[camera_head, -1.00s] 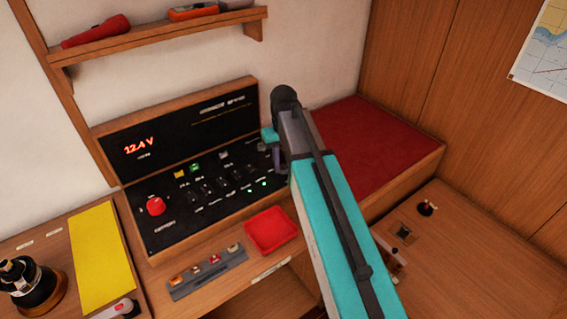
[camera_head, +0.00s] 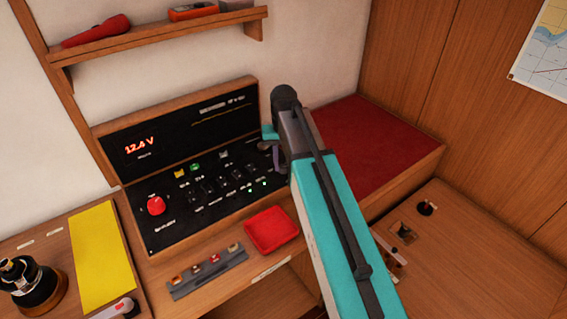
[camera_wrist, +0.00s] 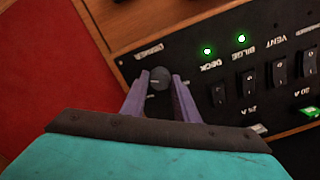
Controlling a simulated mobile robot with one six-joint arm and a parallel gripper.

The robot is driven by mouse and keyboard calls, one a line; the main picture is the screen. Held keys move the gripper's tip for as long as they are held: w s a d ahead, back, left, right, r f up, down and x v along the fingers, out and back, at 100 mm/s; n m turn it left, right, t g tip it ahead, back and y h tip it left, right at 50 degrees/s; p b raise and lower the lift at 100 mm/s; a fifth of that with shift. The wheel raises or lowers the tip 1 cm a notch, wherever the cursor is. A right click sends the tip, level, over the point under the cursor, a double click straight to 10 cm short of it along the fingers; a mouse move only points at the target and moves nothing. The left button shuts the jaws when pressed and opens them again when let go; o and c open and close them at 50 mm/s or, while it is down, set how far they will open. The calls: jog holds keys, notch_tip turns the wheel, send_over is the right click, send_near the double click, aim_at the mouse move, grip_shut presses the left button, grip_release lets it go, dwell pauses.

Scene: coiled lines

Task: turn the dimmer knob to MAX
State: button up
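The dimmer knob (camera_wrist: 159,80) is a small dark round knob near the end of the black switch panel, by the upside-down DIMMER label in the wrist view. A short pale mark shows on its face, but I cannot read its setting. My gripper (camera_wrist: 160,88) has its two purple fingers on either side of the knob, with a narrow gap appearing beside it. Contact is hard to tell. In the head view my gripper (camera_head: 277,155) reaches down to the panel's right end and hides the knob.
The black panel (camera_head: 150,200) carries a red rotary switch (camera_head: 156,205), several rocker switches and two green lights. A red tray (camera_head: 271,230) and a grey fuse strip (camera_head: 208,272) lie in front. A red cushion (camera_head: 370,140) is to the right; a shelf (camera_head: 160,36) hangs above.

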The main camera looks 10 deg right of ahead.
aim_at(284, 167)
jog(key=o, duration=0.4)
jog(key=shift+c, duration=0.2)
jog(key=shift+r, duration=0.1)
notch_tip(284, 167, up, 14)
jog(key=p, duration=0.8)
jog(key=shift+f, duration=0.2)
jog(key=shift+f, duration=0.1)
dwell(0.4)
